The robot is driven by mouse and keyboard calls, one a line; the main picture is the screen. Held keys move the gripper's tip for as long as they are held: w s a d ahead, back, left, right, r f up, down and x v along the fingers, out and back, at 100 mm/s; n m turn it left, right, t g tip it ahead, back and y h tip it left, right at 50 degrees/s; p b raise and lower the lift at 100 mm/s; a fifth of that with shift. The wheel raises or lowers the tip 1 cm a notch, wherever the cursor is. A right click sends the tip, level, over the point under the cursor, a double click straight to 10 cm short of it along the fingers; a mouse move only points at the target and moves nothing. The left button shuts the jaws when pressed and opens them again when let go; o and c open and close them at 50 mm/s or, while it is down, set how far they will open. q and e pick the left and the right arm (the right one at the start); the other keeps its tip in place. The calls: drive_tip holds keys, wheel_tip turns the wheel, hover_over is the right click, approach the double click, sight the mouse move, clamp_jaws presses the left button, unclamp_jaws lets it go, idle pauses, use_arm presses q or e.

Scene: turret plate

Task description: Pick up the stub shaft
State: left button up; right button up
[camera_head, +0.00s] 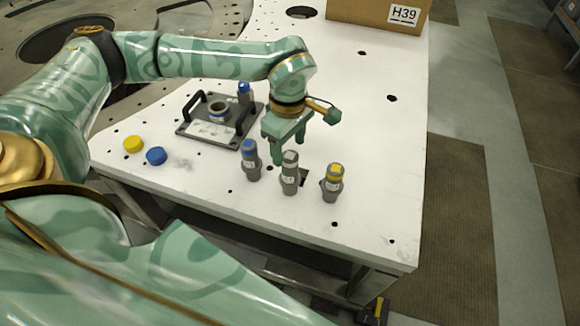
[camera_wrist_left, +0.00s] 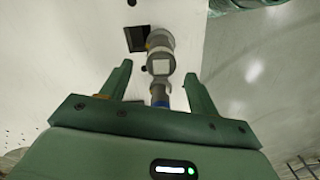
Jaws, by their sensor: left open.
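Three grey stub shafts stand upright in a row on the white table: one with a blue top (camera_head: 250,160), one with a pale grey-white top (camera_head: 290,174) and one with a yellow top (camera_head: 332,183). My left gripper (camera_head: 288,152) is open and empty, pointing down just behind the row, close to the pale-topped shaft. In the left wrist view a shaft with a pale square label (camera_wrist_left: 160,65) shows beyond the gap between the open fingers (camera_wrist_left: 158,88), and a blue-banded part (camera_wrist_left: 160,94) shows nearer. I cannot tell whether a finger touches any shaft. My right gripper is not in view.
Behind the row lies a dark plate (camera_head: 190,132) with black handles, a ring and another blue-topped shaft (camera_head: 244,92). A yellow cap (camera_head: 132,144) and a blue cap (camera_head: 156,156) lie left. A cardboard box (camera_head: 360,12) stands at the back. The table's right side is clear.

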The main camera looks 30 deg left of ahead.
sight(290, 155)
use_arm(q)
wheel_tip(290, 155, down, 5)
drive_tip(key=shift+d+r, duration=0.15)
clamp_jaws()
drive_tip(key=shift+r, duration=0.15)
